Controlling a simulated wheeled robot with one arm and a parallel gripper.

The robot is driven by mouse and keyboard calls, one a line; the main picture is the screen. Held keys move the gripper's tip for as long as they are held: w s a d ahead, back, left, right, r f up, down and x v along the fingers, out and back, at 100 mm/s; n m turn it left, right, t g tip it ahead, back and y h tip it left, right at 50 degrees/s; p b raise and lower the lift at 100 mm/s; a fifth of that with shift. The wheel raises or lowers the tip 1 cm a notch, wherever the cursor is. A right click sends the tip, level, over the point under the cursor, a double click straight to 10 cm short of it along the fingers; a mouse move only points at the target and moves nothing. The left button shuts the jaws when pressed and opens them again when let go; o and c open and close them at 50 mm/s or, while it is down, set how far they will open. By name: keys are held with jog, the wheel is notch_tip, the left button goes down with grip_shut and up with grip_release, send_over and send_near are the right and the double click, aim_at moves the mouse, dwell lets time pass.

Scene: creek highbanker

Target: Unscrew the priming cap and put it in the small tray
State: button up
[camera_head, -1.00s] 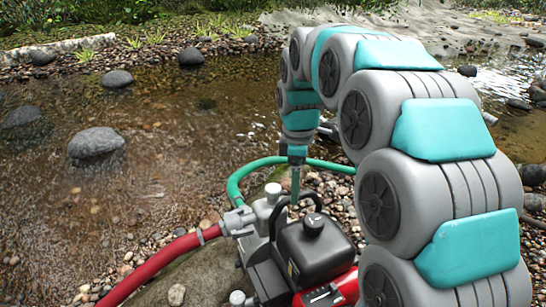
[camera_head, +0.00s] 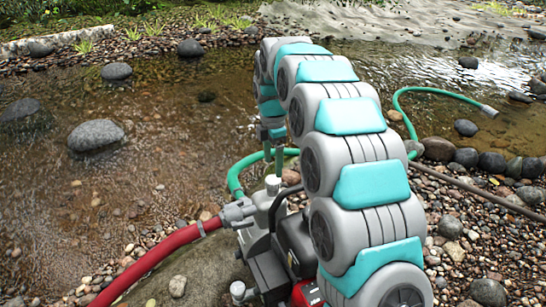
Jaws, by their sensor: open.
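The pump (camera_head: 262,255) stands on a rock at the bottom centre. A pale grey cap (camera_head: 273,183), likely the priming cap, sits upright on its top left part. My gripper (camera_head: 273,163) points down just above this cap, with its two fingers apart and nothing seen between them. I cannot tell from this view whether the fingertips touch the cap. My arm hides much of the pump's right side. I do not see the small tray.
A red hose (camera_head: 165,255) joins the pump's left side. A green hose (camera_head: 235,180) curves behind the pump, and its free end lies on the right (camera_head: 440,91). Creek water with rocks (camera_head: 96,135) lies behind and left. Pebble bank (camera_head: 470,215) is at right.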

aim_at(273, 179)
notch_tip(273, 179, down, 8)
jog(key=shift+f+b, duration=0.15)
jog(key=shift+b, duration=0.9)
jog(key=c, duration=0.8)
jog(key=shift+n+p, duration=0.55)
jog(key=shift+n, duration=0.85)
jog(key=shift+n, duration=0.4)
jog(key=shift+o, duration=0.9)
jog(key=shift+n+p, duration=0.55)
jog(key=shift+n, duration=0.55)
